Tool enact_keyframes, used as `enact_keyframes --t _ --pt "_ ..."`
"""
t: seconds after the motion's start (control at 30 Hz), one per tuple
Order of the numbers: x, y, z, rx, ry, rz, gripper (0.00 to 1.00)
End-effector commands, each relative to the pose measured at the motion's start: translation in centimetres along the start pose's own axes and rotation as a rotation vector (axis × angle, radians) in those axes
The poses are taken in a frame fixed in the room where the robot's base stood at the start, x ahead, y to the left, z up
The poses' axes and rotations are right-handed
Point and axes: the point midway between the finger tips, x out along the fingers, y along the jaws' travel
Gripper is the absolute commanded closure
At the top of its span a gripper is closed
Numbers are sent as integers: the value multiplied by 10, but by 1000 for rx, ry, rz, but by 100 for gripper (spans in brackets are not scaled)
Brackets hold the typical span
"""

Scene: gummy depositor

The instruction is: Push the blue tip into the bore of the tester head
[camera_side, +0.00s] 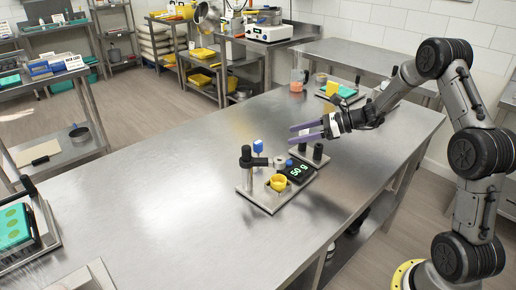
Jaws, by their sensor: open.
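An upright blue piece (258,146) shows just behind the post, and a smaller blue piece (289,163) shows near a round grey part (280,161). I cannot tell which of the two is the blue tip. The tester head's bore is too small to make out. My gripper (293,132), with purple fingers, is open and apparently empty, up and to the right of the stand, pointing left.
A black knob (318,152) stands behind the display. A beaker (297,80) and a green-topped tray (345,92) are at the table's far end.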

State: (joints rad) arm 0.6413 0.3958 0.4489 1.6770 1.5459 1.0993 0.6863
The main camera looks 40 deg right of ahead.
Motion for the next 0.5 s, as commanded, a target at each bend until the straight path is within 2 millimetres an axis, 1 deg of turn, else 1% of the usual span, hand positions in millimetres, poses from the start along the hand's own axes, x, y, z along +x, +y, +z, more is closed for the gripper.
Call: enact_keyframes --t 0.07,0.3,0.4,0.5 --pt "6 -1 1 -2 -1 -3 25" --pt "52 1 1 -4 0 2 25" --pt "67 0 1 -5 0 1 25" --pt "78 0 1 -5 0 0 25"
